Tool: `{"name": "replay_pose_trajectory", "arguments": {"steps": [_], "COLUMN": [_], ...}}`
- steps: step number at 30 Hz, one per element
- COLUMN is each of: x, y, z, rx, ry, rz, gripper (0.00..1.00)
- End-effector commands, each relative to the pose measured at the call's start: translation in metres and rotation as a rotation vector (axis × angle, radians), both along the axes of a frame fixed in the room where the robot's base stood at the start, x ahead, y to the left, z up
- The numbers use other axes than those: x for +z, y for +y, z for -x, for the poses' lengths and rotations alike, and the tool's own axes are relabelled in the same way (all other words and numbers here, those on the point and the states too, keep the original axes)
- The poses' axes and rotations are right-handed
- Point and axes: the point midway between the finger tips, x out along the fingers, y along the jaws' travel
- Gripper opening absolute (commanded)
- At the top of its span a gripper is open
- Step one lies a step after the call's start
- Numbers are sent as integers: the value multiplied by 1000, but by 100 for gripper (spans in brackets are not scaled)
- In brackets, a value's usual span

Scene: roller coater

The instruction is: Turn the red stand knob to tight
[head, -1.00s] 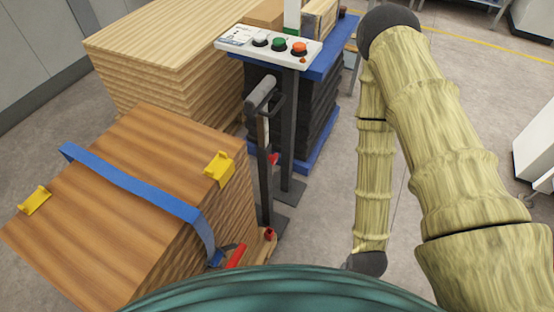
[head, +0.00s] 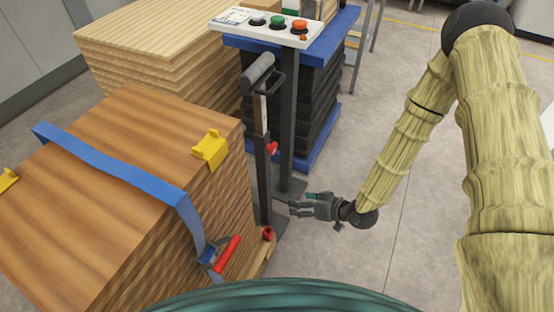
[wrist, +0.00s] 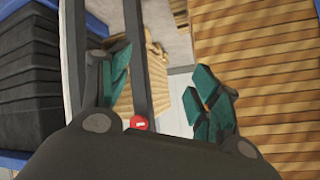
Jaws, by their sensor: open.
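A red knob (head: 272,148) sits on the side of a dark upright stand post (head: 262,175), below a grey roller with a handle (head: 259,72). My gripper (head: 291,205) is open and low beside the stand's foot, below and a little right of that knob. Its fingers point left toward the posts. In the wrist view the teal-padded fingers are spread wide around a gap (wrist: 165,90), and a post passes through the view near the left finger. A red round part with a white mark (wrist: 139,123) shows low between the fingers. I cannot tell the knob's setting.
A strapped wood stack (head: 120,140) with a red-handled ratchet (head: 228,253) stands left. Another red part (head: 268,233) sits low near the pallet. A button panel (head: 265,27) and blue-edged black stack (head: 318,110) are behind. Floor (head: 330,265) is clear right.

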Motion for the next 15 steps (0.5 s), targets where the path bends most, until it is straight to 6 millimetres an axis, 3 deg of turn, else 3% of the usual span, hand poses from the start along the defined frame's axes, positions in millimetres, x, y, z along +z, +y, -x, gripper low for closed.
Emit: {"name": "replay_pose_trajectory", "arguments": {"steps": [1, 6, 9, 15], "x": [-4, 18, 34, 60], "y": [0, 1, -2, -14], "z": [-20, -70, -92, -117], "rx": [22, 121, 181, 280], "ry": [-69, -299, -430, -630], "rz": [-32, -127, -174, -230], "gripper": [63, 63, 63, 63]}}
